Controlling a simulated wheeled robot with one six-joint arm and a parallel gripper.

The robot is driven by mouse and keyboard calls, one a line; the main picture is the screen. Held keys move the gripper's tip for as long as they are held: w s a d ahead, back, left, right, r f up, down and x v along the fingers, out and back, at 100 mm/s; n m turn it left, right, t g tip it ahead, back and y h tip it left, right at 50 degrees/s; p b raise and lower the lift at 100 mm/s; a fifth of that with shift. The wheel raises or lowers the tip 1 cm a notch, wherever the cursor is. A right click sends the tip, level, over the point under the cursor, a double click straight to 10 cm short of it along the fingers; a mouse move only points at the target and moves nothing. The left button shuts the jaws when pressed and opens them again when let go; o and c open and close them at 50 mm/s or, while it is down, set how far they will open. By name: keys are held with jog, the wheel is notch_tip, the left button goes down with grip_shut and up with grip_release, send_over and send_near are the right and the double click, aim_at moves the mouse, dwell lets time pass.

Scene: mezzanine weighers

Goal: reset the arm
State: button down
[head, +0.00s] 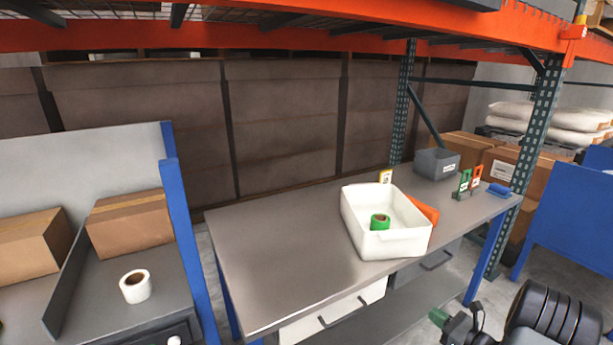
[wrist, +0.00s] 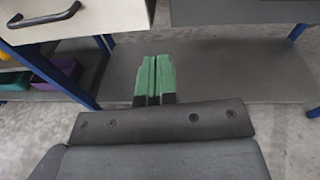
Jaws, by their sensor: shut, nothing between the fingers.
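My gripper (wrist: 154,78) has green fingers that are pressed together with nothing between them in the wrist view. It points toward the lower shelf of the workbench, under the drawers. In the head view my gripper (head: 438,317) shows at the lower right, beside and below the front edge of the workbench (head: 265,258). Part of my dark arm is behind it at the picture's corner. The gripper touches nothing that I can see.
A white bin (head: 397,245) holding a green roll (head: 380,222) stands on the workbench. An orange item (head: 424,208) and a grey bin (head: 436,163) are near it. A drawer handle (wrist: 43,16) shows close by. The bench's left half is clear.

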jog(key=s+a+r+n+g+p, duration=0.3)
jog(key=s+a+r+n+g, duration=0.15)
jog(key=a+n+g, duration=0.25)
jog(key=s+a+r+n+g+p, duration=0.2)
jog(key=s+a+r+n+g, duration=0.1)
jog(key=s+a+n+g, duration=0.35)
jog(key=s+a+r+n+h+p, duration=0.2)
jog(key=a+r+n+p, duration=0.2)
jog(key=r, duration=0.5)
jog(key=s+a+r+n+t+h+p, duration=0.1)
jog(key=s+a+r+n+h+p, duration=0.1)
jog(key=r+n, duration=0.5)
jog(key=s+a+r+n+t+h+p, duration=0.1)
jog(key=a+r+n+p, duration=0.4)
jog(key=r, duration=0.6)
jog(key=s+h+p, duration=0.1)
jog(key=h, duration=0.1)
jog(key=shift+a+r+h, duration=0.15)
jog(key=shift+a+h, duration=0.2)
jog(key=shift+h, duration=0.05)
jog(key=shift+a, duration=0.15)
